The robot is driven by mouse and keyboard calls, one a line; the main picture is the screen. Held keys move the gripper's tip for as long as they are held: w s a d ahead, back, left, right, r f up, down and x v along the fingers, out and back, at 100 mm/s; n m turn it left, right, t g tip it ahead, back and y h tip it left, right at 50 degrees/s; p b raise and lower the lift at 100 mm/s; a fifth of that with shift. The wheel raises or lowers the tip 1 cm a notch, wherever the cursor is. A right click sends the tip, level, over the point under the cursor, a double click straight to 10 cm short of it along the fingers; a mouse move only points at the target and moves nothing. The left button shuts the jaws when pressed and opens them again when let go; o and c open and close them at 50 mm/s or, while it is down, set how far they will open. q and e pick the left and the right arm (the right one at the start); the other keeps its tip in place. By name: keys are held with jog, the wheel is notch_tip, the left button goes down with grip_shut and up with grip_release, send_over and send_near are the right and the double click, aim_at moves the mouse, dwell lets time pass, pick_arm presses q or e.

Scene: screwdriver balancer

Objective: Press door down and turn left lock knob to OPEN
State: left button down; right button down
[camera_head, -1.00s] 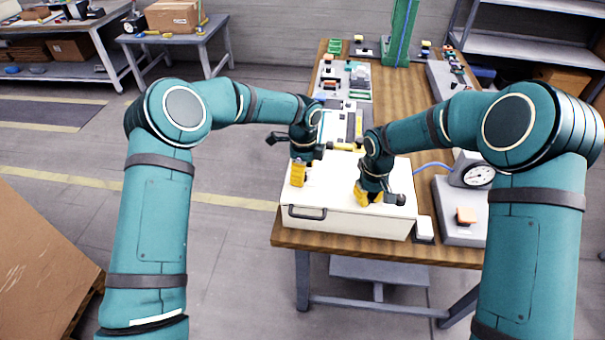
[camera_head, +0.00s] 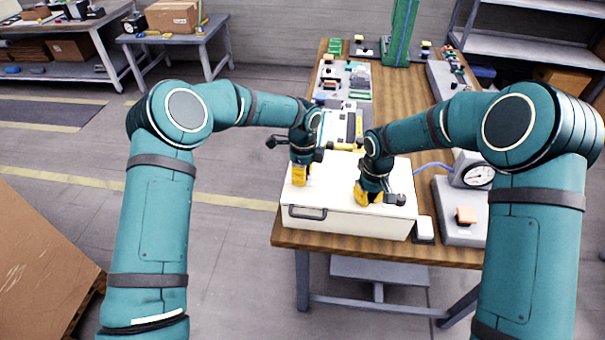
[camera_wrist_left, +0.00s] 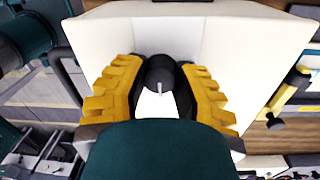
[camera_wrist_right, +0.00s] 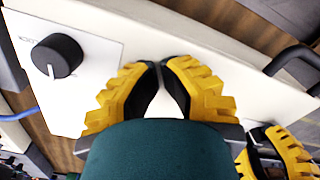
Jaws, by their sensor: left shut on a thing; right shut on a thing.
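The white box with its flat white door (camera_head: 335,173) stands on the wooden table, with a black handle (camera_head: 307,212) on its front. My left gripper (camera_head: 300,176) is at the door's left side. In the left wrist view its yellow fingers (camera_wrist_left: 160,85) are closed around the black left lock knob (camera_wrist_left: 160,72), whose white pointer line shows. My right gripper (camera_head: 368,194) points down at the door near the front edge. In the right wrist view its fingertips (camera_wrist_right: 161,72) are together against the white surface, nothing clear between them. The black right knob (camera_wrist_right: 57,56) stands apart from it on a pale plate.
A pressure gauge (camera_head: 478,175) on a grey unit and an orange button (camera_head: 466,215) are right of the box. Several small devices and a green post (camera_head: 400,35) stand farther back. Bare tabletop (camera_head: 400,95) lies behind the box.

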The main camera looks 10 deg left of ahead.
pick_arm(q)
jog(key=shift+n, duration=0.4)
pick_arm(e)
jog(key=shift+s+f, duration=0.1)
pick_arm(q)
jog(key=n, duration=0.3)
jog(key=shift+n, duration=0.4)
jog(key=n, duration=0.4)
jog(key=shift+n+h, duration=0.3)
jog(key=n, duration=0.8)
jog(key=shift+a, duration=0.1)
jog(key=shift+n, duration=0.5)
jog(key=c, duration=0.6)
grip_release()
jog(key=shift+c, duration=0.2)
